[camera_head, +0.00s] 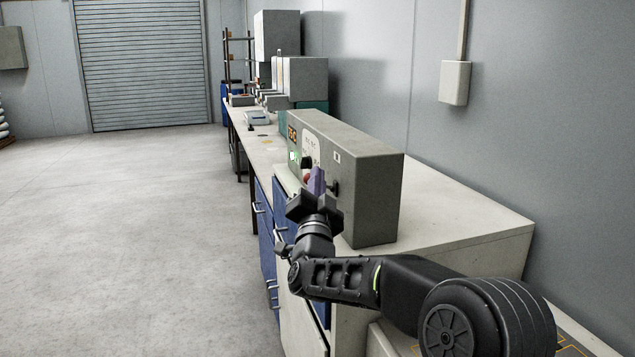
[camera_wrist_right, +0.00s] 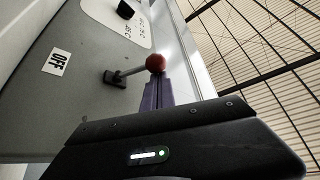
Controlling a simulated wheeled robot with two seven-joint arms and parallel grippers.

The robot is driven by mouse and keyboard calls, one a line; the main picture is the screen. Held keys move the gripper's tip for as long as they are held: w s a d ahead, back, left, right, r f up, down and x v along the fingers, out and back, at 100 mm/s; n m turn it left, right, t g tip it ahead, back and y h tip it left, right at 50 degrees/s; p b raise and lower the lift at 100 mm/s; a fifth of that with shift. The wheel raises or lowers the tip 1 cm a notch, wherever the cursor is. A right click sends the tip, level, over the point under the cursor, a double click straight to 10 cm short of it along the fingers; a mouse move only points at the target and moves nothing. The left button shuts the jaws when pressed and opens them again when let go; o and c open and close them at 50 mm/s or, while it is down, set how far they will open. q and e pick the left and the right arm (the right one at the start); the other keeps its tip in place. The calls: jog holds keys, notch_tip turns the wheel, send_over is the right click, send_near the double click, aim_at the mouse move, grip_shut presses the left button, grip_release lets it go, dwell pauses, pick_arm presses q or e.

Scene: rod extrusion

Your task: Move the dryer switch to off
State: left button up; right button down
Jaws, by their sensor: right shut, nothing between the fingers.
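The dryer is a grey box (camera_head: 362,175) on the bench, with its control panel facing left in the head view. Its switch is a metal lever with a red ball end (camera_head: 306,178); the red ball (camera_wrist_right: 155,62) and the lever's black base show clearly in the right wrist view. My right gripper (camera_head: 317,180) has purple fingers, shut and empty, right at the ball. In the wrist view the fingertips (camera_wrist_right: 157,80) are just below the ball; contact cannot be told. My left gripper is out of view.
A black knob (camera_wrist_right: 125,9) sits on the panel past the lever. The bench top (camera_head: 455,215) is bare right of the dryer. Other equipment (camera_head: 300,78) stands farther along the bench. Blue drawers (camera_head: 265,230) are below. The floor (camera_head: 130,230) at left is clear.

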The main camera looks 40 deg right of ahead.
jog(key=shift+f, duration=0.15)
jog(key=shift+w+a+f+n+t+y+b, duration=0.1)
jog(key=shift+a+f+n+t+y+b, duration=0.15)
jog(key=shift+f+n+t+y+b, duration=1.25)
jog(key=shift+w+a+r+n+t+y+b, duration=0.15)
jog(key=shift+n+y+b, duration=0.3)
jog(key=shift+n+b, duration=2.3)
jog(key=shift+a+f+n+t+y+b, duration=0.3)
jog(key=shift+f+n+t+y+b, duration=0.6)
jog(key=shift+b, duration=1.95)
jog(key=shift+r+n+g, duration=0.25)
jog(key=shift+r+n, duration=0.2)
notch_tip(320, 180, up, 4)
jog(key=r+p, duration=0.1)
jog(key=p, duration=0.1)
jog(key=b+v, duration=0.1)
jog(key=v, duration=1)
jog(key=shift+d+f, duration=0.15)
jog(key=shift+f, duration=0.3)
